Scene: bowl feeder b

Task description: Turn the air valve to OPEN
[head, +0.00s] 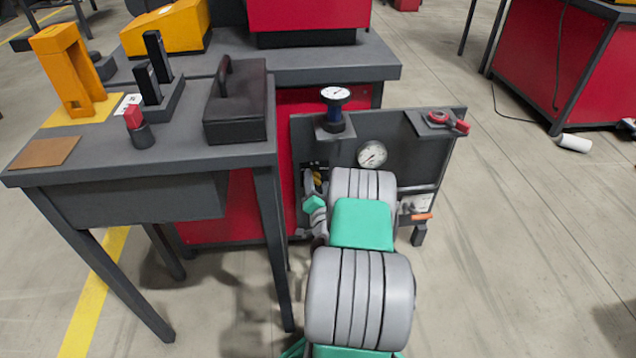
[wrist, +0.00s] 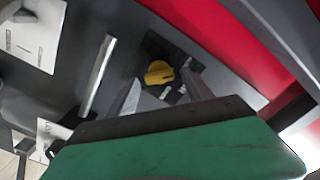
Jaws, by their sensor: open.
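A yellow knob or handle (wrist: 158,72), which may be the air valve's, shows in the wrist view against the dark panel, ahead of and between my fingertips. I cannot tell whether it is touched or which way it is turned. In the head view a small yellow part (head: 318,180) shows at the left of the dark panel (head: 405,155), partly hidden by my arm. My gripper (wrist: 165,90) is open, with its two fingers toward the yellow part and nothing seen held. In the head view it is mostly hidden beside my wrist.
A round gauge (head: 372,154) is on the panel. A second gauge (head: 335,94) and a red shackle-like part (head: 448,121) sit on top. An orange lever (head: 418,217) is at lower right.

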